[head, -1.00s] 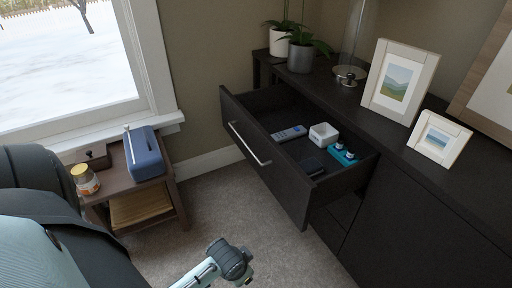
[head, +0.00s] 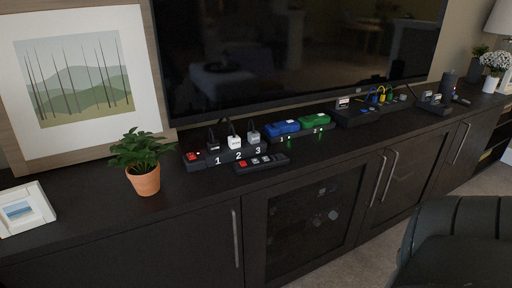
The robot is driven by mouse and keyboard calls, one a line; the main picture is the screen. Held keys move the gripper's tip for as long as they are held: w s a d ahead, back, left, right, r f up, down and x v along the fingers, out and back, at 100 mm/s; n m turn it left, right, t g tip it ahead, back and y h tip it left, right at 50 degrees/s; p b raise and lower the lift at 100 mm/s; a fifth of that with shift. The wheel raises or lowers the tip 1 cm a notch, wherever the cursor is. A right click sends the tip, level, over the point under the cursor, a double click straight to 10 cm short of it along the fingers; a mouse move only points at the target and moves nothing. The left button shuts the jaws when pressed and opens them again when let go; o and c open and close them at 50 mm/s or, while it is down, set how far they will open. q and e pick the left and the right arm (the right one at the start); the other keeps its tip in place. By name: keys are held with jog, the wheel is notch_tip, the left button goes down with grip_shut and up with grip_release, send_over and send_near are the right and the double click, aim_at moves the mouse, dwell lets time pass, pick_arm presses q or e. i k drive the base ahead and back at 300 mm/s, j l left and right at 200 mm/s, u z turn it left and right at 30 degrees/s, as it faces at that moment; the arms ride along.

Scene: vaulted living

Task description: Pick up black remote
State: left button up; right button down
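A slim black bar (head: 262,162) with a red button and several pale ones lies on the dark cabinet top in the head view, near the front edge. It looks like a black remote, but it is small and I cannot be sure. It lies just in front of a black power strip (head: 196,166) marked 1, 2, 3. Neither of my grippers shows in the head view now.
The long dark cabinet (head: 130,245) carries a potted plant (head: 143,180), a small white frame (head: 22,210) and a large landscape picture (head: 75,80). A wide TV (head: 300,50) stands behind. Blue (head: 283,128) and green (head: 314,122) blocks sit right of the power strip.

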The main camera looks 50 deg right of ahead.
aim_at(276, 160)
jog(key=z, duration=1.45)
jog(key=i+j+z, duration=0.1)
jog(key=j, duration=0.2)
jog(key=i+j, duration=0.1)
jog(key=j, duration=0.2)
jog(key=z, duration=0.05)
